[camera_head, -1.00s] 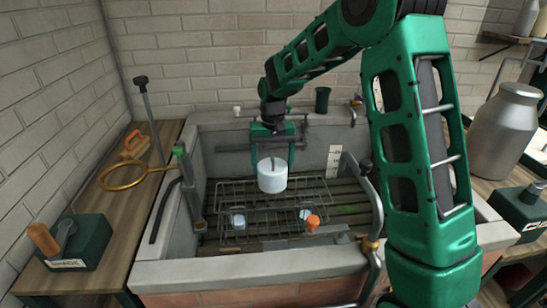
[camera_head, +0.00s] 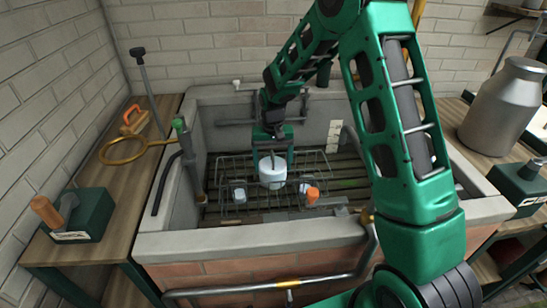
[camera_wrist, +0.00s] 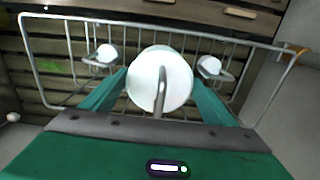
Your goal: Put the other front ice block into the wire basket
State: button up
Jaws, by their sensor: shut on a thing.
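The ice block appears to be a white cylinder (camera_head: 272,176) with a grey metal loop on top. It is upright in my gripper (camera_head: 272,158), with one green finger on each side. In the wrist view, the block's round white top (camera_wrist: 145,82) sits between the fingers. The wire basket (camera_head: 222,160) is in the stone trough, and its wire rim (camera_wrist: 130,18) also shows in the wrist view. The block is within the basket's outline, at about rim height or lower. I cannot tell whether its base touches the basket floor.
The trough's stone front wall (camera_head: 240,237) is close.

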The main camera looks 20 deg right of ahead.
notch_tip(320, 180, down, 10)
jog(key=shift+f, duration=0.25)
dwell(0.6)
jog(key=o, duration=1.7)
jog(key=shift+r, duration=6)
